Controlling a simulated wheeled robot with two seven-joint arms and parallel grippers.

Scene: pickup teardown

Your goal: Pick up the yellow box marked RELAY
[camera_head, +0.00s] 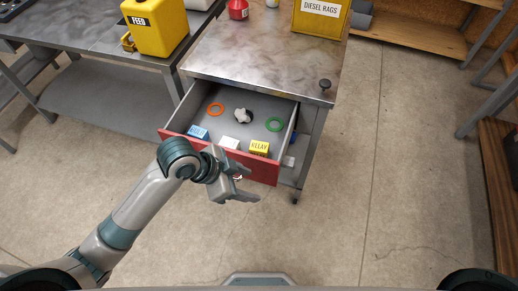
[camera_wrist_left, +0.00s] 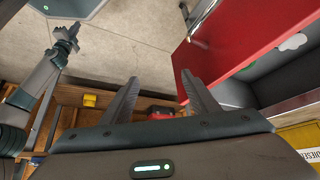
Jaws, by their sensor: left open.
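The yellow box marked RELAY (camera_head: 259,148) sits in the open drawer (camera_head: 221,150), at its front right corner by the red front panel. My left gripper (camera_head: 248,185) is outside the drawer, in front of the red panel and apart from the box. Its two fingers are spread with nothing between them, as the left wrist view (camera_wrist_left: 160,82) also shows. The red drawer front (camera_wrist_left: 235,35) is at the right of that view; the RELAY box cannot be made out there. My right gripper (camera_wrist_left: 68,36) shows small at the upper left of the wrist view.
The drawer also holds a blue box (camera_head: 198,132), a white box (camera_head: 229,143), an orange ring (camera_head: 216,109), a green ring (camera_head: 275,124) and a grey-white part (camera_head: 243,115). The metal cabinet top (camera_head: 255,60) overhangs the drawer's back. The floor (camera_head: 350,200) at right is clear.

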